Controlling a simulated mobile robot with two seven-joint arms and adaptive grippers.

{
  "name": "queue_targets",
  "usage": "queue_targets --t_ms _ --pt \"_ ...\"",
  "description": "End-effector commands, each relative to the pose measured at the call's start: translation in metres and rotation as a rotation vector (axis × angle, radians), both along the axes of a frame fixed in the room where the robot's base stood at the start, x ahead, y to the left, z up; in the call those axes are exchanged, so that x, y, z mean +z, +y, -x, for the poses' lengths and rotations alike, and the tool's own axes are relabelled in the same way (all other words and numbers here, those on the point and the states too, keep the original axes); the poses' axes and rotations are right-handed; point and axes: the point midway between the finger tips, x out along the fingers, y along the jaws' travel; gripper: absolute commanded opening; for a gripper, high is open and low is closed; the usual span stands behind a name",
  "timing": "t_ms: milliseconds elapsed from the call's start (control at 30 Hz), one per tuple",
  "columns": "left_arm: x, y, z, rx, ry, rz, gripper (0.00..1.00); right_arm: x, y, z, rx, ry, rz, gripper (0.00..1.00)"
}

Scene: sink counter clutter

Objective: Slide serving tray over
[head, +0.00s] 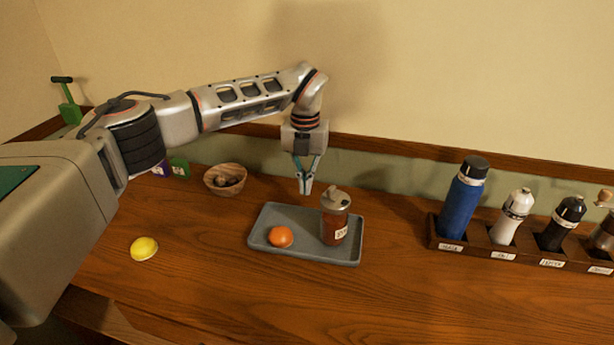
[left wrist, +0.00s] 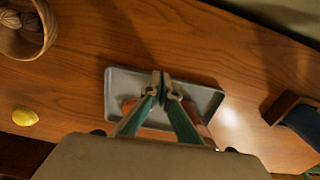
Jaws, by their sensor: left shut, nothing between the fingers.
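The grey serving tray (head: 300,254) lies flat on the wooden counter in the middle of the head view. An orange fruit (head: 281,237) sits on its left part and a brown jar with a metal lid (head: 335,217) stands on its right part. My left gripper (head: 305,190) is shut and empty, pointing down above the tray's far edge. In the left wrist view the fingers (left wrist: 166,80) overlap the tray (left wrist: 206,98) and hide part of it and most of what it carries. I cannot tell whether the fingertips touch the tray. My right gripper is not in view.
A wooden bowl (head: 224,180) stands behind the tray to the left, and a yellow lemon (head: 144,248) lies left of the tray. A dark wooden rack (head: 480,250) with several bottles stands at the right. Counter between tray and rack is clear.

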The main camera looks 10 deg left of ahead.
Motion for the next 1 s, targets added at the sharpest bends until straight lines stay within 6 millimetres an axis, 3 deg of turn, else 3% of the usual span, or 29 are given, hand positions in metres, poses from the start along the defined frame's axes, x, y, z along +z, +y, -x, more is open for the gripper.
queue_targets --t_ms 200,400,833,1000 --pt "-0.036 -0.001 0.001 -0.001 0.002 0.001 0.0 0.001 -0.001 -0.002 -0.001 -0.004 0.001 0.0" --pt "-0.053 0.0 0.0 -0.001 0.0 0.0 0.0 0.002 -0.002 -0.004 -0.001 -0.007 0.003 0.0" --pt "-0.056 0.0 0.001 -0.001 0.0 0.0 0.0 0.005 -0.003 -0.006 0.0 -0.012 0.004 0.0" --pt "-0.05 0.0 0.01 -0.002 -0.001 0.0 0.0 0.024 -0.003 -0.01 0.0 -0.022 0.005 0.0"
